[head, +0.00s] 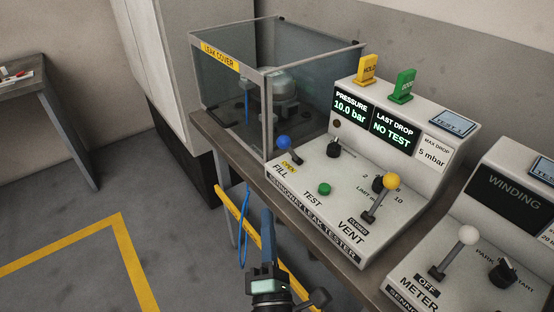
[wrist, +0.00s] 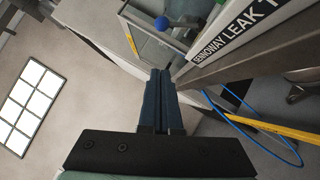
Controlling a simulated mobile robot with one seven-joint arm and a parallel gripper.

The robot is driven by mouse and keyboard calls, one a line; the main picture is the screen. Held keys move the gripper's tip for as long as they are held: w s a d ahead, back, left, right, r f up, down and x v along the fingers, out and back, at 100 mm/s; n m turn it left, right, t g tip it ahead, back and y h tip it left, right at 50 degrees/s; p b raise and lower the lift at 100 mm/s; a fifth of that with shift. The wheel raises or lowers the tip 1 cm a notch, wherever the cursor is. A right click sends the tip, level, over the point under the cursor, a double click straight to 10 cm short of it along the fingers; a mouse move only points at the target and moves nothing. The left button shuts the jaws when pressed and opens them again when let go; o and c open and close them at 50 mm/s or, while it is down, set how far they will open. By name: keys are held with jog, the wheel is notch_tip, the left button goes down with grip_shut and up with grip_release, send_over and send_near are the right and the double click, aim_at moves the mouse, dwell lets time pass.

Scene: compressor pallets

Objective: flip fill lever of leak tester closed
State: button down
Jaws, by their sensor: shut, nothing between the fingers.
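The leak tester (head: 338,190) stands on a bench, its display reading 10.0 bar and NO TEST. Its fill lever (head: 284,142) has a blue ball knob at the panel's left, above a yellow OPEN label. The blue knob (wrist: 162,23) also shows at the top of the wrist view. The vent lever (head: 391,181), with a yellow ball, stands at a CLOSED label. My gripper (head: 267,213) is shut and empty, in front of and below the panel's front edge, apart from the fill lever. In the wrist view my fingers (wrist: 160,72) lie together, pointing toward the blue knob.
A glass leak cover (head: 222,58) encloses a compressor (head: 280,85) behind the fill lever. A green test button (head: 324,188) and a black knob (head: 334,150) are nearby. The winding meter (head: 500,220) stands right. Blue cable (head: 243,230) hangs by the bench. Floor at left is clear.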

aim_at(291, 150)
jog(key=d+r+p+x, duration=0.1)
jog(key=d+p+x, duration=0.1)
jog(key=x, duration=1)
jog(key=shift+w+d+p, duration=0.3)
jog(key=shift+p, duration=0.1)
jog(key=shift+a+r, duration=0.1)
jog(key=shift+r, duration=0.1)
